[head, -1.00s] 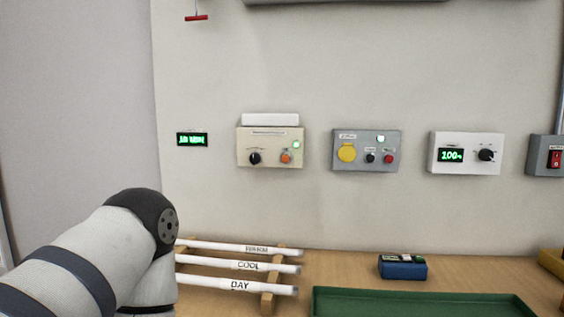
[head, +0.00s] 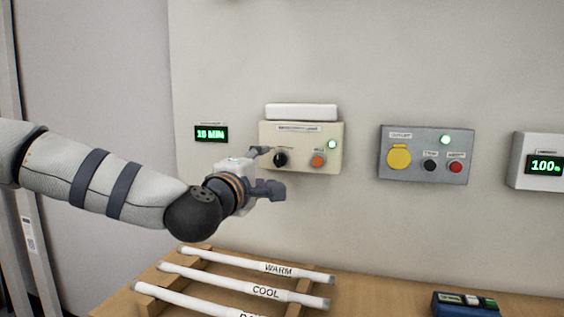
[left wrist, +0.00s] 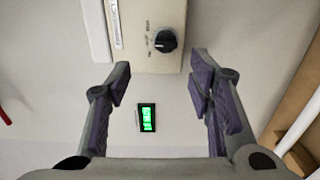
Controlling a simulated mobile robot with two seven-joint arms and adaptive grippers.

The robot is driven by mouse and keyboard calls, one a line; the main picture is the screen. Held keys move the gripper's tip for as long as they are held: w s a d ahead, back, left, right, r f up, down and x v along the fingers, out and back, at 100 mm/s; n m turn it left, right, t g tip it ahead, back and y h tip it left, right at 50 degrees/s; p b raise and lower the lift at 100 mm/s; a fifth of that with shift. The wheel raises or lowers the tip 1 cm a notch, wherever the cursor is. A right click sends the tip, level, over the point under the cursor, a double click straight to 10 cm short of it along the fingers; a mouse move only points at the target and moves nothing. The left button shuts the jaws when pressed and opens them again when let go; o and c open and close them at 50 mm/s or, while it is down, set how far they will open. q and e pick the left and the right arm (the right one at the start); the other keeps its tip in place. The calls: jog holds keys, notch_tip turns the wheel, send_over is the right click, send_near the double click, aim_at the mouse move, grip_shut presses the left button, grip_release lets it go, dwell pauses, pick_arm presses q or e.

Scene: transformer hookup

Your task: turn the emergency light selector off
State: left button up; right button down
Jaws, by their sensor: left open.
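The emergency light box (head: 333,137) is a cream panel on the wall with a white bar on top. My left gripper (head: 268,170) is open and empty, just left of and in front of the panel. In the left wrist view the selector knob (left wrist: 166,41) lies beyond the gap between the open fingers (left wrist: 160,88), apart from them. The knob's label is too small to read. My right gripper is in neither view.
A green "15 MIN" display (head: 211,134) is left of the panel. A grey box (head: 425,176) with a yellow cap is to its right, then a white box with a "100%" display (head: 544,165). White tubes (head: 235,262) lie on a wooden rack below.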

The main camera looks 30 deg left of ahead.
aim_at(278, 162)
pick_arm(q)
jog(key=x, duration=0.2)
jog(key=f+b+x, duration=0.1)
jog(key=x, duration=0.5)
jog(key=shift+w+f, duration=0.2)
jog(key=shift+f, duration=0.05)
jog(key=shift+w+a+r+b, duration=0.15)
jog(key=shift+w+r+b, duration=0.15)
jog(key=shift+w, duration=0.3)
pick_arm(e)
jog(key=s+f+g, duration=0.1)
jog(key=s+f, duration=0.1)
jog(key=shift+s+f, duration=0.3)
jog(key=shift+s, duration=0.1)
pick_arm(q)
jog(key=shift+c, duration=0.6)
grip_shut()
